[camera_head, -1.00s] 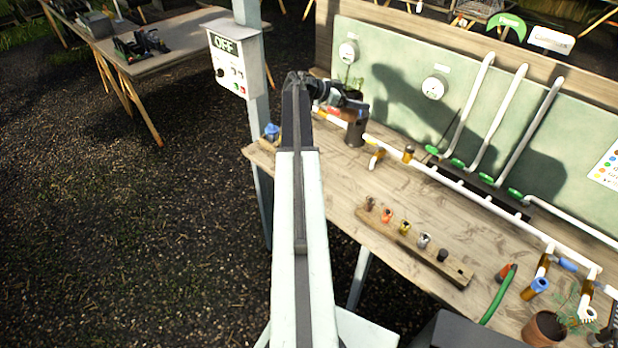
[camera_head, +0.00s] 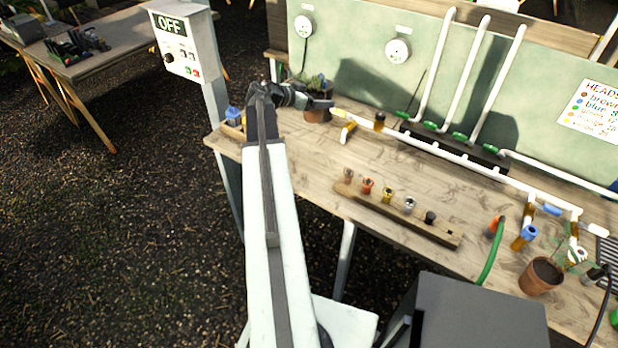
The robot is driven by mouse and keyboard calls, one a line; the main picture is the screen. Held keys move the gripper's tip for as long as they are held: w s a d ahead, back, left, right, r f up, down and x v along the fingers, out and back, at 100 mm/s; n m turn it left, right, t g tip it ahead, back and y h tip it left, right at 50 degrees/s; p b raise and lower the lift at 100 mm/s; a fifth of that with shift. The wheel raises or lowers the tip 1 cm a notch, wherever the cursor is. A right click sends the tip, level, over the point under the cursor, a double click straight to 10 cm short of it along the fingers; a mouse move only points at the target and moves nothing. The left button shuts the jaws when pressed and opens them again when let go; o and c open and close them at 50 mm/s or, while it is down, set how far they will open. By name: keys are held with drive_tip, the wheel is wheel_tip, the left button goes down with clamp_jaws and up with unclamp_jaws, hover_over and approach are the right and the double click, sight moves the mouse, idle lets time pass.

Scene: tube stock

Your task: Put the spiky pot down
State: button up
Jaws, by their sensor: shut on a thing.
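The spiky pot (camera_head: 317,115) is a small brown pot with green leaves, at the back left of the wooden bench (camera_head: 310,155). My gripper (camera_head: 322,103) reaches it from the left and is shut on it near the rim. The gripper and arm partly hide the pot and its plant. The pot looks upright. I cannot tell whether its base touches the bench top.
A wooden strip (camera_head: 395,215) holds several coloured heads. Another terracotta pot (camera_head: 540,277) stands at right. An OFF box (camera_head: 180,40) stands left. The mid-bench has bare room.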

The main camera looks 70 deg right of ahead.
drive_tip(key=shift+n+t+h, duration=0.5)
drive_tip(key=shift+n+t, duration=0.1)
drive_tip(key=shift+n, duration=0.1)
drive_tip(key=a+f+b, duration=0.1)
drive_tip(key=f+b, duration=0.3)
drive_tip(key=f, duration=0.1)
drive_tip(key=s+a+f+b, duration=0.1)
drive_tip(key=f+b, duration=0.3)
drive_tip(key=f, duration=0.1)
drive_tip(key=s+a+f+b, duration=0.1)
drive_tip(key=f+b, duration=0.4)
drive_tip(key=shift+a+f, duration=0.35)
drive_tip(key=shift+a, duration=0.05)
drive_tip(key=shift+r, duration=0.2)
drive_tip(key=shift+f, duration=0.2)
drive_tip(key=o, duration=1.9)
drive_tip(key=shift+r, duration=0.25)
drive_tip(key=p+v, duration=0.4)
drive_tip(key=v, duration=0.8)
drive_tip(key=shift+p, duration=0.4)
